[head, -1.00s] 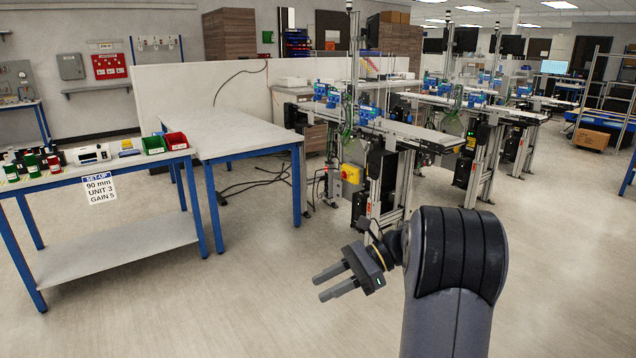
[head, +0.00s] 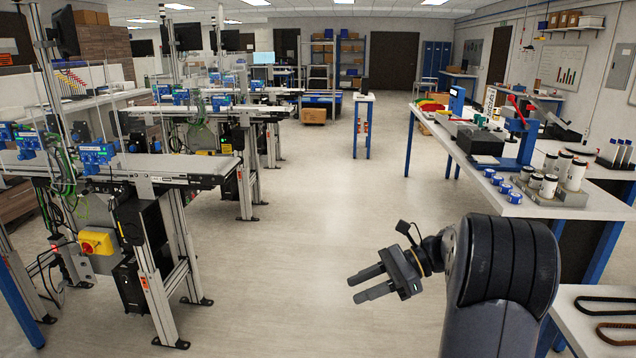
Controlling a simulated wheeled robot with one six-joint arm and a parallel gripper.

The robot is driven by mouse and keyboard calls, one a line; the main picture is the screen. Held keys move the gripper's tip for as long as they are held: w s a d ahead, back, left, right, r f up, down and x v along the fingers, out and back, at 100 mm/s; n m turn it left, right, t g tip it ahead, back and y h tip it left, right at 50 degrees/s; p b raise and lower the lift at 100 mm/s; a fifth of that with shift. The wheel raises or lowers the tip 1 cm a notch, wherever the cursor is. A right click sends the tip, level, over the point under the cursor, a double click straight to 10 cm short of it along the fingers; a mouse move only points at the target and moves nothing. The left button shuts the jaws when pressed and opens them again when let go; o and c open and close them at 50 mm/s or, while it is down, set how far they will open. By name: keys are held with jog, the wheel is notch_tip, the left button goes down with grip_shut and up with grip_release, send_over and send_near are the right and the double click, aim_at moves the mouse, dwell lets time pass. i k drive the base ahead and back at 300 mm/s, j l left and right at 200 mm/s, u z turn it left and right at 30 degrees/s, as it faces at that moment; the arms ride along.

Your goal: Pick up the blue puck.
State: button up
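My gripper (head: 353,289) is held out over open floor at the lower middle of the head view. Its two fingers are apart with nothing between them. No single blue puck can be told for certain. Several small, round blue pieces (head: 514,198) with pale tops stand near the front edge of the workbench (head: 460,160) on the right. They are well apart from my gripper, beyond it and to its right.
Belt conveyors (head: 180,168) stand on the left. The central floor is clear.

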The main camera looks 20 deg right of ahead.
aim_at(504, 188)
jog(key=i+l+z, duration=0.15)
jog(key=i+z, duration=0.25)
jog(key=i, duration=0.45)
jog(key=i+j+z, duration=0.1)
jog(key=i+z, duration=0.25)
jog(key=i, duration=0.45)
jog(key=i+l+z, duration=0.1)
jog(key=i+z, duration=0.85)
jog(key=i+j+z, duration=0.35)
jog(key=i+z, duration=0.45)
jog(key=i, duration=0.15)
